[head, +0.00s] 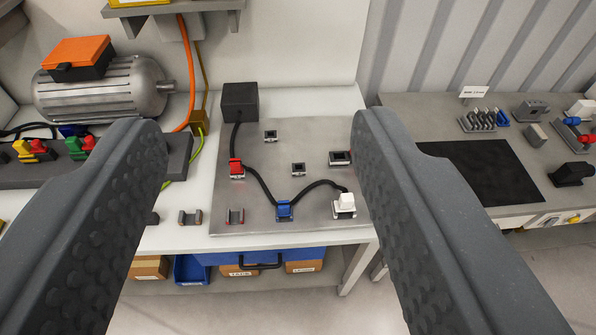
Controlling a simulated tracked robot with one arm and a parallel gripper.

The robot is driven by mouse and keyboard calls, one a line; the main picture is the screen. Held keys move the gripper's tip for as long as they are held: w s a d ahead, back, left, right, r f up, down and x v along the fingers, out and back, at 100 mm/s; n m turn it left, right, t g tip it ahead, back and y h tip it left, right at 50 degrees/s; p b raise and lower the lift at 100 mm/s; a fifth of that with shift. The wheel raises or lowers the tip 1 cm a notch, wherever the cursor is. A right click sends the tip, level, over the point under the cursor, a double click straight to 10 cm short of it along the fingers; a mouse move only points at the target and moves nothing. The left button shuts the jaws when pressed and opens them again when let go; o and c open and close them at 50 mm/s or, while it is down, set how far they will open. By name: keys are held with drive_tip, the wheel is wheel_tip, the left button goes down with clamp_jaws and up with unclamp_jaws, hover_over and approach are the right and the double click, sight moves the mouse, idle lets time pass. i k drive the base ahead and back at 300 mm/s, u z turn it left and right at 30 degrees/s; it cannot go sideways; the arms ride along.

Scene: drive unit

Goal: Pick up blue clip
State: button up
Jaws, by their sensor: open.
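My gripper (254,128) is open and empty, with its two dark textured fingers spread wide across the view. Between and beyond the fingers, a blue clip (284,210) sits near the front edge of a grey metal plate (250,139), with the black cable running through or over it. The clip appears apart from both fingers. Other blue parts also show: one behind the left fingertip (73,130), one at the end of a row of hooks (501,115) and one on the right bench (572,121).
A red clip (236,167) and a white clip (345,202) sit on the plate along the cable, near a black box (239,102). A motor (101,88) stands at the left. A bench with a black mat (480,172) is at the right. A gap separates the benches.

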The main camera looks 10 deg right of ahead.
sight(284, 207)
drive_tip(key=z, duration=0.2)
drive_tip(key=i, duration=1.25)
drive_tip(key=u, duration=0.25)
